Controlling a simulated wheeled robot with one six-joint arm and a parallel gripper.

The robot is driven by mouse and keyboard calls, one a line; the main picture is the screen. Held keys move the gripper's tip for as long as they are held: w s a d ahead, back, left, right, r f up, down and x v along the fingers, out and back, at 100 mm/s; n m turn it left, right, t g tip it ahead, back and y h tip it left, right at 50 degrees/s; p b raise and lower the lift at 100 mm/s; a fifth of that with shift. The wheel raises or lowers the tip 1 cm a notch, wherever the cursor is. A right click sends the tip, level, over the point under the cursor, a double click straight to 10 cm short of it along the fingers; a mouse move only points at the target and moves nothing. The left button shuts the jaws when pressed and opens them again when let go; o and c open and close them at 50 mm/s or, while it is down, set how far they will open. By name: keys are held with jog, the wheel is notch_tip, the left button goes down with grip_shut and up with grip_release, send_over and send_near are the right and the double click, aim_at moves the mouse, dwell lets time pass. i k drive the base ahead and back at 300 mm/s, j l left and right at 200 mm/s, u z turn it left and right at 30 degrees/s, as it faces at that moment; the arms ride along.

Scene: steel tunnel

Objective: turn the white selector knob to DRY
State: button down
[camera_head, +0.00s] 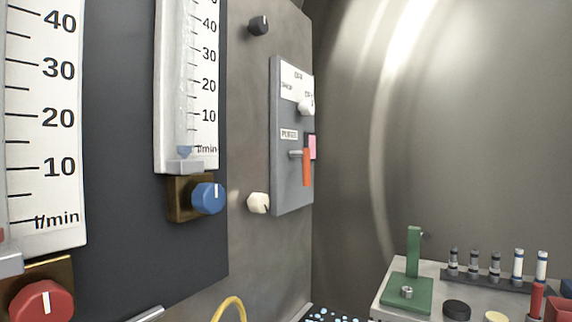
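A white knob (306,107) sits on the front of a grey box (279,190) on the steel wall, right of centre. A white label plate (289,83) with small dark lettering is behind and above it. The box is seen at a steep angle, so I cannot read the words surely or tell where the knob points. A second, cream-white knob (258,203) is on the wall at the lower left of the box. My gripper is not in view.
Below the white knob are a red-orange lever (307,166) and a pink tag (312,147). A black knob (259,25) is above the box. A blue knob (208,198) and red knob (41,301) are left. A bench (392,271) holds vials.

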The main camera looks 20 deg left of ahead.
aim_at(306, 107)
jog(key=u, duration=1.05)
